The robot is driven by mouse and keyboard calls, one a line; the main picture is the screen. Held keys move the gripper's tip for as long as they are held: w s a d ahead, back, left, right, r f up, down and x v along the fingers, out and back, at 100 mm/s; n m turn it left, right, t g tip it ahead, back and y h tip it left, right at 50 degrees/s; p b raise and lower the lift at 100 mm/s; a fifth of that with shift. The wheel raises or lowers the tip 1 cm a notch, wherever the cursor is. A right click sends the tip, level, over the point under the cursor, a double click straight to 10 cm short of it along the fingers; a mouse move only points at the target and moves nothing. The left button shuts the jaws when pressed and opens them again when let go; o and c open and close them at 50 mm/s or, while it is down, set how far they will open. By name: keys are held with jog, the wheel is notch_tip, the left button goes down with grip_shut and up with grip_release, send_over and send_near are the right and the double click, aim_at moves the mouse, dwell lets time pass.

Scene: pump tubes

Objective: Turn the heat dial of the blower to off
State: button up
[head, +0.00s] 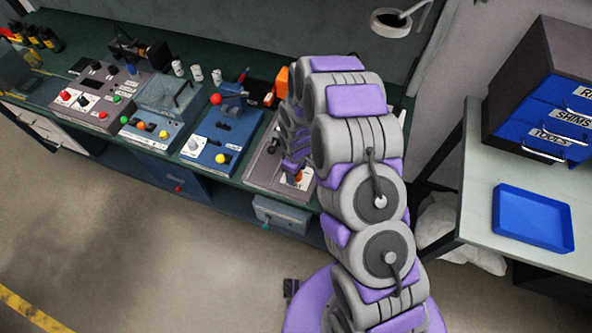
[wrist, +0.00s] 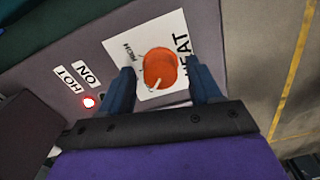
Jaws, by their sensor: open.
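The orange heat dial (wrist: 160,67) sits on a white plate (wrist: 174,26) lettered HEAT, with a small HIGH marking beside the dial. A pale pointer mark shows on the dial's lower left edge in the wrist view. My gripper (wrist: 163,80) is open, with one dark blue finger on each side of the dial; I cannot tell whether either finger touches it. In the head view the dial (head: 298,176) shows small on the blower's grey panel (head: 262,172), mostly behind my arm. The OFF marking is not visible.
A lit red lamp (wrist: 89,102) is beside the ON and HOT labels. Several control boxes, including a blue one (head: 215,140), stand left along the green bench. A side table on the right holds a blue tray (head: 532,218) and drawers (head: 545,110).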

notch_tip(320, 180, up, 17)
jog(key=p, duration=0.1)
jog(key=shift+r, duration=0.15)
dwell(0.4)
dwell(0.5)
jog(key=s+d+r+m+b, duration=0.1)
jog(key=s+d+r+m, duration=0.2)
jog(key=s+d+r, duration=0.3)
jog(key=s+d+r+m+b, duration=0.1)
jog(key=s+d+r+m, duration=0.25)
jog(key=s+r, duration=0.35)
jog(key=s+d+r+m+g+b, duration=0.1)
jog(key=s+d+m, duration=0.1)
jog(key=s, duration=0.7)
jog(key=s+d+m+b, duration=0.1)
jog(key=s+d+m, duration=0.1)
jog(key=s, duration=0.8)
jog(key=shift+s+d+r+m+g, duration=0.2)
jog(key=shift+d+r+m+g, duration=0.2)
jog(key=shift+m, duration=0.35)
